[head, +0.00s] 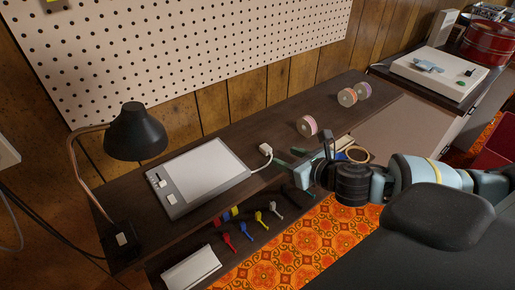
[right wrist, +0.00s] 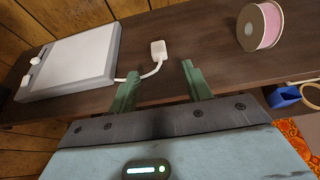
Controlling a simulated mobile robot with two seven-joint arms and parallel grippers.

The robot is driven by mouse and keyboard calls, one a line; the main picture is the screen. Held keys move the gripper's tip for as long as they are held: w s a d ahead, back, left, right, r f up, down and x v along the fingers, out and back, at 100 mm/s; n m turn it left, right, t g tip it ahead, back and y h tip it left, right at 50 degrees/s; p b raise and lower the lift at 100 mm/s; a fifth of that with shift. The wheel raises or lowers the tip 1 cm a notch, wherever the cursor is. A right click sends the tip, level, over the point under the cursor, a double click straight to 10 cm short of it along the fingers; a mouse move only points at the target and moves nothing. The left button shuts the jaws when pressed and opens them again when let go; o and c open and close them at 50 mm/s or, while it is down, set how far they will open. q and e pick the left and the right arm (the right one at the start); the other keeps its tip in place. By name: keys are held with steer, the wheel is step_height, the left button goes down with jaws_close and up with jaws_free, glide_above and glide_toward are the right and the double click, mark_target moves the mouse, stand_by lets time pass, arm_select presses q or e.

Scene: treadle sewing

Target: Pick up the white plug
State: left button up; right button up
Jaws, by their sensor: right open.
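The white plug (head: 266,149) lies on the dark wooden desk, just right of a grey-and-white device (head: 198,177), with its white cable running to that device. In the right wrist view the plug (right wrist: 158,47) lies beyond my fingertips, between their lines and nearer the left finger. My right gripper (head: 281,158) is open and empty, its green fingers spread beside the plug in the head view. In the right wrist view my right gripper (right wrist: 158,68) shows a wide gap with the cable passing by the left finger. My left gripper is not in view.
Ribbon spools (head: 307,126) stand toward the back right, one pink spool (right wrist: 260,25) near my right finger. A black lamp (head: 136,132) stands at the left. Desk behind the plug is clear.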

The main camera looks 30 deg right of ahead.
mark_target(266, 147)
steer(key=shift+w+a, duration=0.35)
steer(key=shift+a, duration=0.05)
steer(key=shift+d, duration=0.1)
steer(key=shift+d+x, duration=0.15)
steer(key=shift+x, duration=1.8)
steer(key=shift+d+x, duration=0.15)
steer(key=shift+x, duration=1.75)
steer(key=shift+w+a+r, duration=0.1)
steer(key=shift+a+r, duration=0.05)
steer(key=shift+r, duration=0.05)
steer(key=c, duration=1.1)
steer(key=shift+o, duration=0.2)
